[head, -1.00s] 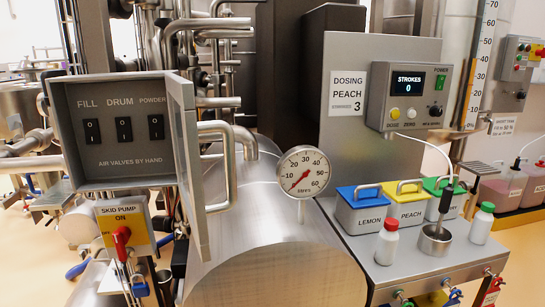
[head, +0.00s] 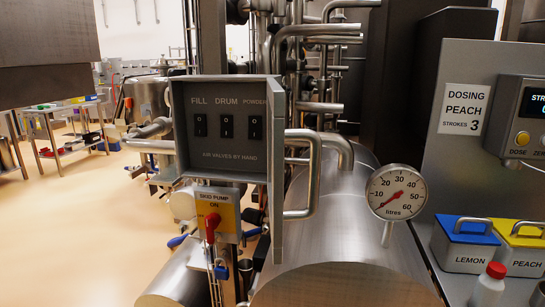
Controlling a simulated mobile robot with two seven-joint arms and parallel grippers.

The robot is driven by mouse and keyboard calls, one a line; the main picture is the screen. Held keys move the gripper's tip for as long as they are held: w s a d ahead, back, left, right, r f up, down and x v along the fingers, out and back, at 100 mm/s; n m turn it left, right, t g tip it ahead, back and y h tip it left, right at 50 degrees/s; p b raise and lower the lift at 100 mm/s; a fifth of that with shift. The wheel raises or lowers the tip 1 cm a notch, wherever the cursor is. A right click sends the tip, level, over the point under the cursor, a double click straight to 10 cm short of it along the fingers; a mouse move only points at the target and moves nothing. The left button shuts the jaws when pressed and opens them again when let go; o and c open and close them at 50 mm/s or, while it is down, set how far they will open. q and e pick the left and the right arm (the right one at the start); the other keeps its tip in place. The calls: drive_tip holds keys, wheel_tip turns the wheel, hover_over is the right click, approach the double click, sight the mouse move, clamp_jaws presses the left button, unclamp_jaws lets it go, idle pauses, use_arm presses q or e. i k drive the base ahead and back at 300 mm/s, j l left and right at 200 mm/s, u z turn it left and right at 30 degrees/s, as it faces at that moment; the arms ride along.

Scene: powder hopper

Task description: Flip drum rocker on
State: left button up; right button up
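The drum rocker (head: 226,126) is the middle of three black rockers in the grey valve box (head: 230,157), under the label DRUM. The fill rocker (head: 200,125) is to its left and the powder rocker (head: 254,127) to its right. The rockers are small, and I cannot tell which way each is pressed. The box's door (head: 278,175) stands open, hinged on the right side, so the rockers are uncovered. Neither of my grippers is in view.
Below the box is the skid pump switch (head: 214,212) with a red handle. A steel tank with a litres gauge (head: 396,193) and bent pipes (head: 312,180) stands to the right. A lemon bin (head: 466,246), a peach bin (head: 520,250) and a red-capped bottle (head: 489,285) are at the far right.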

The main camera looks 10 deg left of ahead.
sight(227, 121)
drive_tip(key=l+u, duration=0.7)
drive_tip(key=k+l+u, duration=0.15)
drive_tip(key=l+u, duration=0.2)
